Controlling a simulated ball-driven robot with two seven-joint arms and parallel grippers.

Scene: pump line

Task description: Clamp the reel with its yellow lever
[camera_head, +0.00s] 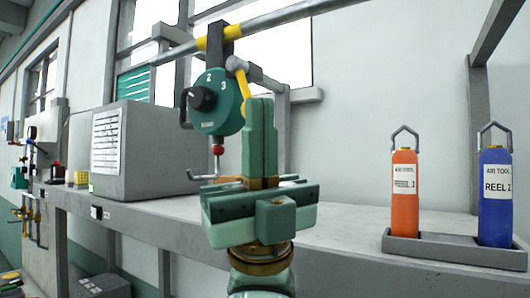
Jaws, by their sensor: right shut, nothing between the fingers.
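The reel (215,112) is a round green body with a black knob and the numbers 2 and 3. It hangs by a dark bracket (215,48) from the grey overhead rail (278,19), between yellow bands. Its yellow lever (238,68) has a rounded upper end and slants down along the reel's upper right side. My right gripper (260,102) points up at the picture's middle, shut and empty. Its fingertips show just right of the lever's lower end and the reel's edge; I cannot tell whether they touch. My left gripper is out of view.
A grey bench (345,227) runs across. A grey box (137,150) stands left of the reel. An orange cylinder (404,206) and a blue cylinder (495,205), labelled REEL 2, stand in a grey tray (455,249) at the right. A grey post (480,130) rises behind.

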